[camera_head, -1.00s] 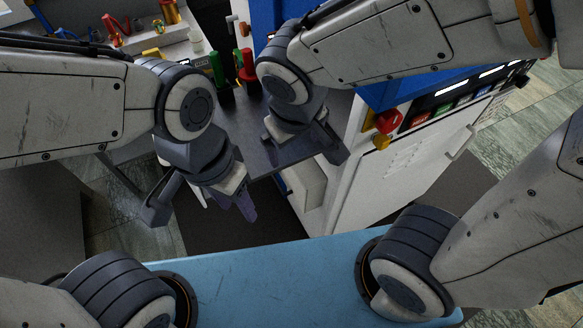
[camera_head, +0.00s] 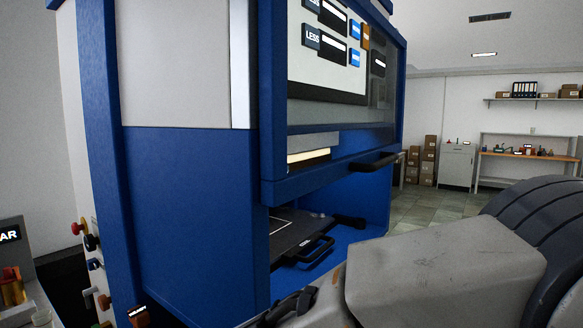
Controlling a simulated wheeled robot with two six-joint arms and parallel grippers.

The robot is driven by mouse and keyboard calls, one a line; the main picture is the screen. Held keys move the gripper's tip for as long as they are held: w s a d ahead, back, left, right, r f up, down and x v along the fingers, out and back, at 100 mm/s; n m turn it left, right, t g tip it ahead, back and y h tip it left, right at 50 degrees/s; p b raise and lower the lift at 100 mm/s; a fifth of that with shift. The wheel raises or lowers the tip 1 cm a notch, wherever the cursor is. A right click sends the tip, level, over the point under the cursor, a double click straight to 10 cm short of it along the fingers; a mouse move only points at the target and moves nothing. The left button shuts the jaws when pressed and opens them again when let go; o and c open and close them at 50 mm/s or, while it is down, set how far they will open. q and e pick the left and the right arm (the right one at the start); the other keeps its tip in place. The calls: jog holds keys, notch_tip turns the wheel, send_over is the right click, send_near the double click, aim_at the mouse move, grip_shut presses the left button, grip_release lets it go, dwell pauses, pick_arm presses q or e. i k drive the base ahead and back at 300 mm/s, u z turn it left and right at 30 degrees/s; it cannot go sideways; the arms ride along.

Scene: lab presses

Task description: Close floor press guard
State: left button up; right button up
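The floor press (camera_head: 185,200) is a tall blue cabinet filling the left and middle of the view. Its guard (camera_head: 330,165) is a blue-framed, see-through panel on the front, with a black bar handle (camera_head: 375,160) on its lower edge. The guard is raised part way: a gap below it shows the press's inside. A dark plate (camera_head: 300,230) with a black handle lies in that opening. My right arm comes in from the right, below the opening. A dark part at its end, apparently my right gripper (camera_head: 290,307), is partly hidden; its fingers are unclear. My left gripper is out of view.
Several knobs and switches (camera_head: 92,241) stand at the press's lower left. A grey cabinet (camera_head: 457,166), stacked boxes (camera_head: 428,163) and a workbench (camera_head: 520,154) stand by the far wall. The tiled floor (camera_head: 430,205) between is clear.

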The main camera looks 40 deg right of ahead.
aim_at(279, 187)
jog(key=z, duration=1.5)
jog(key=i, duration=0.1)
jog(key=u, duration=0.05)
jog(key=k, duration=0.4)
jog(key=z, duration=0.85)
jog(key=i, duration=1.3)
jog(key=u, duration=0.55)
